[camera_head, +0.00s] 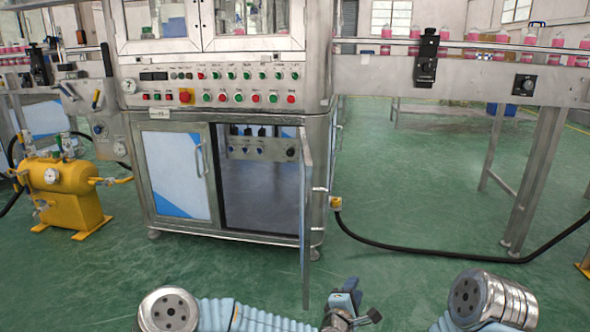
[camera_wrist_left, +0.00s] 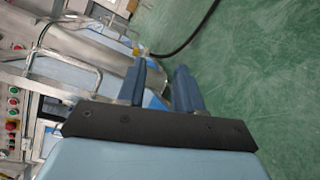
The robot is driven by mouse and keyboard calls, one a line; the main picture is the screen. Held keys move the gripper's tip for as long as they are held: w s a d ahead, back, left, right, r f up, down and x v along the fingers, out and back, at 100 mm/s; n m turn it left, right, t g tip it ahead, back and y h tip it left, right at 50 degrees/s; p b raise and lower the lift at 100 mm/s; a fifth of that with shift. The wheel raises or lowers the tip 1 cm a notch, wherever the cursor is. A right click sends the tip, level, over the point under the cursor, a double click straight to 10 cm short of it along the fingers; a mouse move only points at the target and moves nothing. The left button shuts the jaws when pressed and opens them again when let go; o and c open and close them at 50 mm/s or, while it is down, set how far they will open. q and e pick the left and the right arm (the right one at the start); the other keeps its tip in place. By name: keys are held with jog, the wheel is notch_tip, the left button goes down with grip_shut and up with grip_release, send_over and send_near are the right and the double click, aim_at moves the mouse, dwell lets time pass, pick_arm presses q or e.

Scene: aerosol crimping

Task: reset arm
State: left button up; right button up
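My left gripper (camera_head: 345,301) shows at the bottom middle of the head view, low in front of the machine and apart from it. My left arm comes in from the bottom left. Part of my right arm (camera_head: 490,299) shows at the bottom right, but the right gripper is out of view.
The crimping machine's control panel (camera_head: 215,86) faces me. Its right lower cabinet door (camera_head: 306,215) stands open toward me, near the left gripper. A yellow tank (camera_head: 66,187) stands at left. A black cable (camera_head: 430,250) crosses the floor. A conveyor (camera_head: 465,80) carries pink bottles.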

pick_arm(q)
jog(key=s+a+f+m+g+y, duration=0.1)
jog(key=s+a+f+m+g, duration=0.45)
jog(key=s+a+f, duration=0.45)
jog(key=s+a+f+m+g+y, duration=0.1)
jog(key=s+a+f+m+g, duration=0.55)
jog(key=a+f, duration=0.5)
jog(key=s+a+f+m+g+y, duration=0.1)
jog(key=s+a+f, duration=0.1)
jog(key=s+a, duration=0.3)
jog(key=s+a+f+m+g+y, duration=0.1)
jog(key=s+a+f, duration=0.15)
jog(key=s, duration=0.55)
notch_tip(320, 180, up, 16)
jog(key=s+p, duration=0.1)
jog(key=p, duration=1.5)
jog(key=shift+s+m, duration=0.2)
jog(key=shift+m, duration=0.2)
